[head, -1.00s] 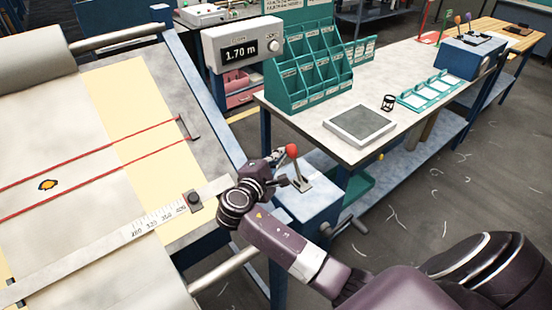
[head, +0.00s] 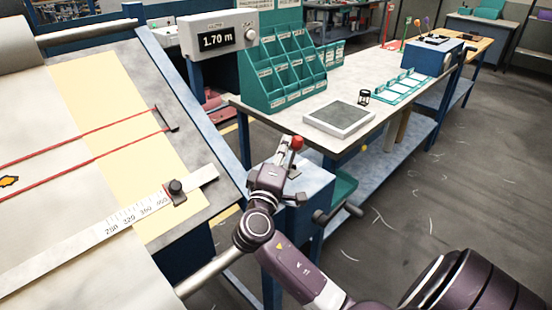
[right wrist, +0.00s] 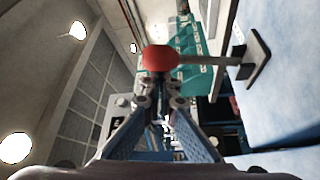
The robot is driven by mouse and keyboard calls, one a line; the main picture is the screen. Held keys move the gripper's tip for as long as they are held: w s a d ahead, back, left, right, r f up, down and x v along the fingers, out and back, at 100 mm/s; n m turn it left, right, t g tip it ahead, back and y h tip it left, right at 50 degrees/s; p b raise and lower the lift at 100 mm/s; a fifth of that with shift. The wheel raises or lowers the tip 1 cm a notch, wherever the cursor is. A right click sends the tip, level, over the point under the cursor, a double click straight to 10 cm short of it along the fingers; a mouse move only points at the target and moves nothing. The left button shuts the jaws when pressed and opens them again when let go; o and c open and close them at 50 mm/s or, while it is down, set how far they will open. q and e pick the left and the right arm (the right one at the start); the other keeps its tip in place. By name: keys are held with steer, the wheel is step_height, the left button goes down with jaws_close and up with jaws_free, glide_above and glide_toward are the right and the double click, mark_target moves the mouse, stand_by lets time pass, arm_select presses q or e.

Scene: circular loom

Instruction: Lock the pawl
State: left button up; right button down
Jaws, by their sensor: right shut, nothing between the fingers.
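The pawl appears to be the lever with a red knob (head: 297,143) on the blue housing at the loom's right edge. In the head view my right gripper (head: 284,151) is beside the knob, on its left, and my wrist hides much of the lever's foot. In the right wrist view the red knob (right wrist: 160,58) is just beyond the fingertips (right wrist: 160,92), which are shut and empty. The shaft runs right from the knob to a dark base plate (right wrist: 254,58). I cannot tell whether the fingers touch the knob. My left gripper is out of view.
The loom's cloth and a ruler (head: 130,215) lie to the left. A crank handle (head: 340,212) sticks out right of the housing. A bench with teal bins (head: 285,75) and a grey tray (head: 338,118) stands behind.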

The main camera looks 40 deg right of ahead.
mark_target(295, 148)
steer(key=shift+s+d+f+b, duration=0.15)
steer(key=shift+s+b, duration=0.25)
steer(key=shift+s, duration=0.25)
steer(key=shift+s+a+f+b, duration=0.1)
steer(key=shift+s+b, duration=0.3)
steer(key=shift+s, duration=0.2)
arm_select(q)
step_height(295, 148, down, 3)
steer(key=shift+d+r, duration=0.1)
arm_select(e)
steer(key=shift+s+f, duration=0.1)
steer(key=shift+s, duration=0.15)
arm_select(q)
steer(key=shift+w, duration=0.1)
